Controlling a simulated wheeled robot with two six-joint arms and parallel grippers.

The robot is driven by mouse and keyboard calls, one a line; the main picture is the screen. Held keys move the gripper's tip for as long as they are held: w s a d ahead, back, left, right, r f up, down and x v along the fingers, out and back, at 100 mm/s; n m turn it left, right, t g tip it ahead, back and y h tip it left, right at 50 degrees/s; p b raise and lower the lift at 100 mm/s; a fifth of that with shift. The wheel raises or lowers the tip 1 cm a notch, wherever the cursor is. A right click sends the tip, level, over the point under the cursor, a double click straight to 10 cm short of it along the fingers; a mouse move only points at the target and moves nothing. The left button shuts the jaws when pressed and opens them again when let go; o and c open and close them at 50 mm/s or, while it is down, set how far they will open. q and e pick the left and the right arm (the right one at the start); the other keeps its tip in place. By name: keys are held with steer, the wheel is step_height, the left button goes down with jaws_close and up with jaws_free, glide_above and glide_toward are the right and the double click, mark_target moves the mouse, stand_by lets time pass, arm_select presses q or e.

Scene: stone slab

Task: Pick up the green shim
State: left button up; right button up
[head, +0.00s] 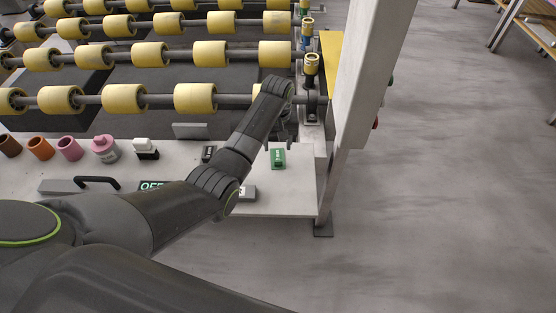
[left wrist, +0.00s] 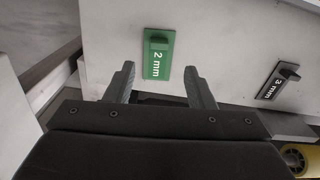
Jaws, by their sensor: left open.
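The green shim (head: 278,158) is a small flat plate with a raised block and a white "2 mm" mark. It lies on the pale slab (head: 293,200) near its right end. In the left wrist view the green shim (left wrist: 158,62) sits just beyond and between the open fingertips, its lower edge reaching between them. My left gripper (head: 279,137) is open and empty, at the shim's far side in the head view; it also shows in the left wrist view (left wrist: 159,75). I cannot tell the height gap. My right gripper is not in view.
A grey block (head: 247,193) lies nearer. Yellow rollers (head: 195,97) and a pale post (head: 372,80) stand close by. Several coloured pieces line the slab's left part.

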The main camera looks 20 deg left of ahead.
mark_target(278, 157)
arm_select(q)
steer(key=shift+s+d+f, duration=0.15)
steer(key=shift+s+f, duration=0.05)
steer(key=shift+f, duration=1.3)
steer(key=shift+s+d+f, duration=0.1)
steer(key=shift+s+f, duration=0.05)
steer(key=shift+f, duration=1.35)
jaws_close()
step_height(278, 157, up, 10)
steer(key=shift+p, duration=0.3)
